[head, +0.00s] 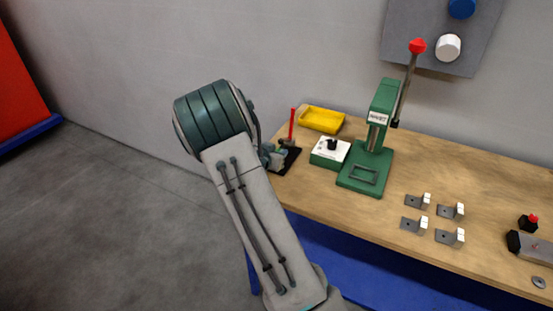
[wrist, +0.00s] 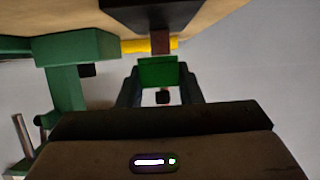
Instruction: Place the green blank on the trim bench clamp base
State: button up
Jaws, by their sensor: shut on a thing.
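In the wrist view, which is upside down, my gripper (wrist: 158,88) is shut on the green blank (wrist: 158,72), a small bright green block between the two dark fingers. A dark slab (wrist: 150,14) lies beyond it at the top edge; it looks like the clamp base, but I cannot tell for sure. A gap shows between blank and slab. In the head view the trim bench clamp base (head: 289,163) is a black plate with a red upright handle (head: 292,124) at the bench's left end.
A white-and-green box with a black knob (head: 330,152) stands right of the clamp, with a green lever press (head: 368,160) beyond. A yellow tray (head: 321,119) lies behind. Several small metal brackets (head: 435,218) sit on the bench (head: 315,190) farther right. Grey wall stands behind.

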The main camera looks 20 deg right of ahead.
jog(key=shift+f, duration=1.75)
jog(key=shift+f, duration=0.1)
jog(key=shift+f, duration=0.15)
jog(key=o, duration=1)
